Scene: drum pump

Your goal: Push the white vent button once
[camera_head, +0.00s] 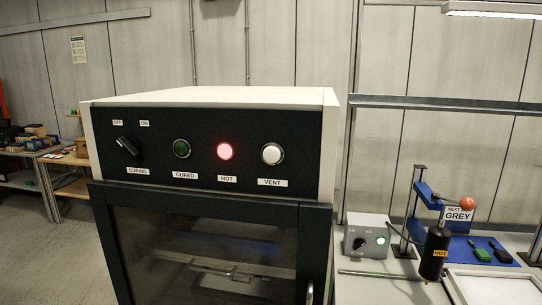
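The white vent button (272,154) is round and sits at the right end of the black control panel (203,183) on the cream oven-like cabinet (215,97). A label reading "VENT" is below it. Left of it a lamp marked "HOT" (225,151) glows red. Further left, a dark green lamp marked "CURED" (181,148) looks unlit. A black rotary knob (127,146) marked "CURING" is at the panel's left, between "OFF" and "ON" labels, and its pointer slants toward the upper left. Neither of my grippers is in view.
The cabinet's dark glass door (205,250) is shut. Cluttered tables stand at far left.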

